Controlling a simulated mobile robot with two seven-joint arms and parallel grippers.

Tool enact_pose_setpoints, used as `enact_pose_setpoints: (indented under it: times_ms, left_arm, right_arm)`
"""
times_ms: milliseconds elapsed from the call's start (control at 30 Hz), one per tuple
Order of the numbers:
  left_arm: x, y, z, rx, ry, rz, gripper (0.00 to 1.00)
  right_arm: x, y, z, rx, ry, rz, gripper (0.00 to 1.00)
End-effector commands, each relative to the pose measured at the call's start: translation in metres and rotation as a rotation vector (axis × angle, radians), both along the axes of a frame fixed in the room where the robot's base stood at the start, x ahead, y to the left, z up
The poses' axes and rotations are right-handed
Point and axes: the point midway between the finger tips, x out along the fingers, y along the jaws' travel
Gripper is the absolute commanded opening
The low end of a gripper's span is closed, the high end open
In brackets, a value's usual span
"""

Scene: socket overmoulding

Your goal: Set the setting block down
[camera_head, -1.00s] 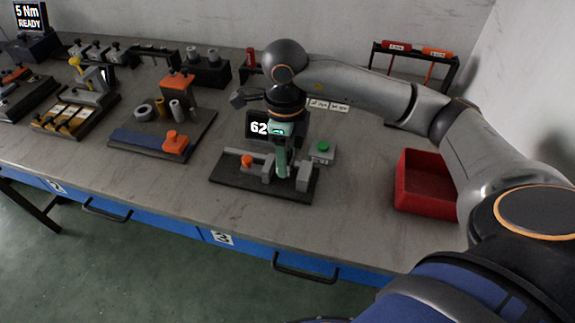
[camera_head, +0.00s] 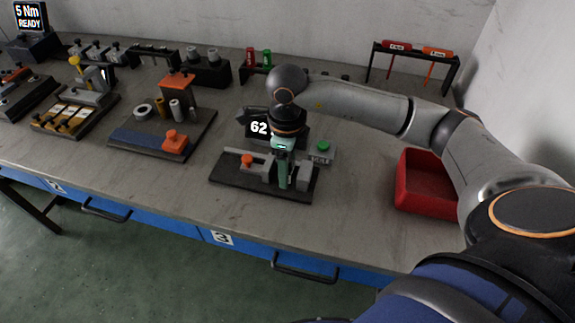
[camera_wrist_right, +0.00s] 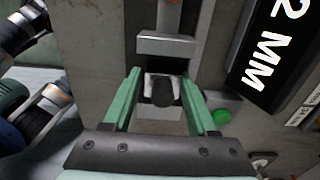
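The right gripper (camera_head: 283,174) has green fingers and points down into a fixture on a dark base plate (camera_head: 225,180). In the right wrist view a small grey block with a black round top (camera_wrist_right: 162,92) sits between the two fingertips; it appears to be the setting block. The fingers (camera_wrist_right: 161,78) lie close along its sides, and I cannot tell whether they touch it. A grey crosspiece (camera_wrist_right: 166,45) stands just beyond it. In the head view the fingers hide most of the block. The fixture has an orange knob (camera_head: 246,161) at its left. The left gripper is not in view.
A red bin (camera_head: 424,190) stands farther right. Another fixture board (camera_head: 140,141) lies left. The bench front is clear.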

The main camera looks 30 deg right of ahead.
Motion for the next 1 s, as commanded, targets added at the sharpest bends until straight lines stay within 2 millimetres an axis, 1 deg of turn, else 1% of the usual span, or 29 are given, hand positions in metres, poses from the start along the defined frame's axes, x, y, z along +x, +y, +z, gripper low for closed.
enact_pose_setpoints:
  times_ms: [33,100,500,633,767,1000]
  left_arm:
    - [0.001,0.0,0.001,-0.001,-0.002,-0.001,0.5]
    - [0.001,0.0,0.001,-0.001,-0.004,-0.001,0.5]
    - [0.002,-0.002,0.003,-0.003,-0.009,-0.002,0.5]
    - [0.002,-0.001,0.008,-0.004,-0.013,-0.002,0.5]
    - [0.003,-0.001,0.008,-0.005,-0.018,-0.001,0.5]
    - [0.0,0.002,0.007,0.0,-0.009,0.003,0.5]
  right_arm:
    - [0.002,-0.002,0.001,-0.005,-0.005,-0.004,0.73]
    - [0.002,-0.002,0.001,-0.005,-0.006,-0.005,0.8]
    - [0.003,-0.005,0.002,-0.009,-0.011,-0.01,0.8]
    - [0.004,-0.005,0.01,-0.009,-0.014,-0.011,0.8]
    - [0.005,-0.004,0.031,-0.008,-0.016,-0.009,0.8]
    - [0.003,-0.002,0.083,-0.004,-0.012,-0.006,0.8]
